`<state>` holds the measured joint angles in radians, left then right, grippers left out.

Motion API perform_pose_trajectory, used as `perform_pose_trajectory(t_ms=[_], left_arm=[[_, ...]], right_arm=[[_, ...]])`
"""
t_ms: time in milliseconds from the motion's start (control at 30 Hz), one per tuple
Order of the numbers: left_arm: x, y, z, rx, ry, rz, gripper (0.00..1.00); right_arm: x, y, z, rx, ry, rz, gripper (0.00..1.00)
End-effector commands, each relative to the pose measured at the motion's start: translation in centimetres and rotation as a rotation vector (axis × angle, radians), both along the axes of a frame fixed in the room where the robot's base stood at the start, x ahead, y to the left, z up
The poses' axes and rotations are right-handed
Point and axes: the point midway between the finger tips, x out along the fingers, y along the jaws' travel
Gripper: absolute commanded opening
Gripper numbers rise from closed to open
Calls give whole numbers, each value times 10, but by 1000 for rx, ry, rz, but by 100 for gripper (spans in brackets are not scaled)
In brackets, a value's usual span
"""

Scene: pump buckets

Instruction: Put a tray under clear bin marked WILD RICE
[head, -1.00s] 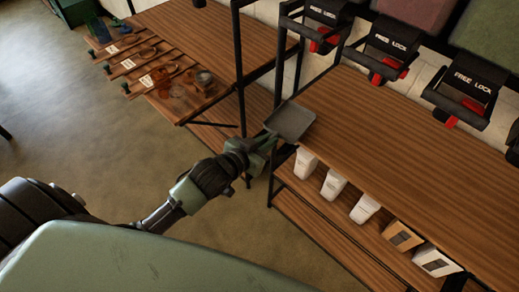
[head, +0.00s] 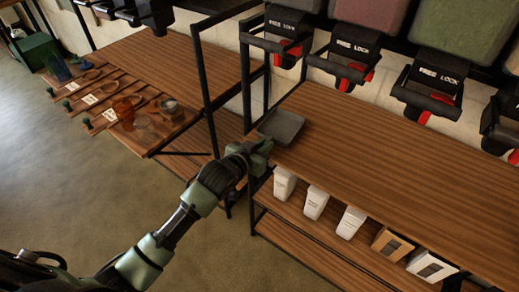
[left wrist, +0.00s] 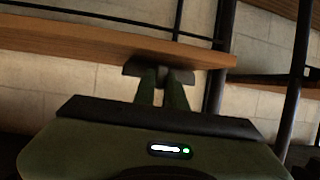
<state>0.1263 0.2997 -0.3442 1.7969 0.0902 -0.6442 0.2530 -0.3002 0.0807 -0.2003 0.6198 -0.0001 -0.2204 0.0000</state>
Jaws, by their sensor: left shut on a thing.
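A dark grey shallow tray (head: 284,127) is at the left end of the wooden shelf (head: 370,160), under the first dispenser of the right rack. My left gripper (head: 262,147) is shut on the tray's near edge. In the left wrist view the fingers (left wrist: 163,88) meet the dark tray edge (left wrist: 135,68) beside the shelf board. I cannot tell whether the tray rests on the board. Clear bins (head: 371,12) with coloured contents hang above, cut off at the top. No WILD RICE label is readable. My right gripper is out of view.
Black dispensers (head: 285,32) with red levers and FREE LOCK lettering overhang the shelf. Black rack posts (head: 247,90) stand just left of the tray. White and brown cartons (head: 316,200) line the lower shelf. The upper board right of the tray is clear.

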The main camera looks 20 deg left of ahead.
Motion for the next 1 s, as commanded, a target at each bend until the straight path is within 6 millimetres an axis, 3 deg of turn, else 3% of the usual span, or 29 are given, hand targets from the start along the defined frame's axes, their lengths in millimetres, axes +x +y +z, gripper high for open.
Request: perform_pose_trajectory(t_ms=[900, 933, 1000], left_arm=[[3, -1, -9, 0, 0, 0, 0], [3, -1, -8, 1, -1, 0, 20], [3, -1, -8, 1, -1, 0, 37]], right_arm=[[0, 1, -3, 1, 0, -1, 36], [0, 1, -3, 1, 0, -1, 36], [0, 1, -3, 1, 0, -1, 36]])
